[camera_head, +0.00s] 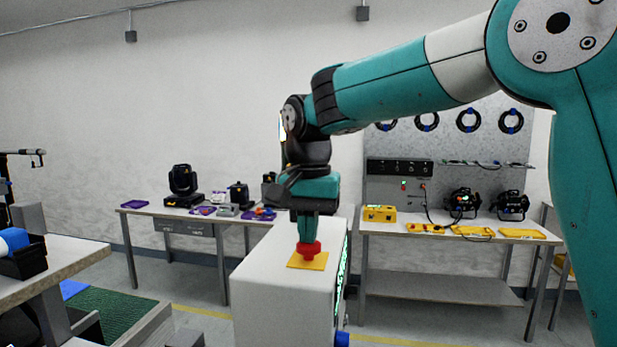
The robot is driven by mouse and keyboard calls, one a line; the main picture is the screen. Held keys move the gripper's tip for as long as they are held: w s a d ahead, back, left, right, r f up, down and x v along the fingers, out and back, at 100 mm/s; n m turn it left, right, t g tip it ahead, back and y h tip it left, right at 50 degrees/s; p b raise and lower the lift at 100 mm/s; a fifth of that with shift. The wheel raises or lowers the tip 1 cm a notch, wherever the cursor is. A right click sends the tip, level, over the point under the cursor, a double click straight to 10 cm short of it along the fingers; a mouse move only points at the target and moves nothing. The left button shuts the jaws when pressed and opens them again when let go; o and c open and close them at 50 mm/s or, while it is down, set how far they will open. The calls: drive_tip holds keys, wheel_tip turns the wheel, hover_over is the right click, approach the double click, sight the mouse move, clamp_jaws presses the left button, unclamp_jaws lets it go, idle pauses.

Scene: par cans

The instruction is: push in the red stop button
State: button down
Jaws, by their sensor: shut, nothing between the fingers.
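The red stop button (309,249) stands on a yellow plate (308,262) on top of a white cabinet (270,270). My gripper (305,238) points straight down with its fingers together, directly over the button. Its tips appear to be at the button's top, and I cannot tell whether they touch it or how far the button is pressed. The fingers partly cover the back of the button.
Behind at right, a bench (440,240) holds yellow boxes and black lamps. At back left, another bench (180,212) holds a black moving-head light (183,185) and small items. A table corner (65,255) is at near left. The cabinet top around the plate is clear.

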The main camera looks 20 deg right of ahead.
wheel_tip(320, 180, up, 14)
drive_tip(key=p, duration=0.1)
drive_tip(key=shift+f, duration=0.2)
idle(0.4)
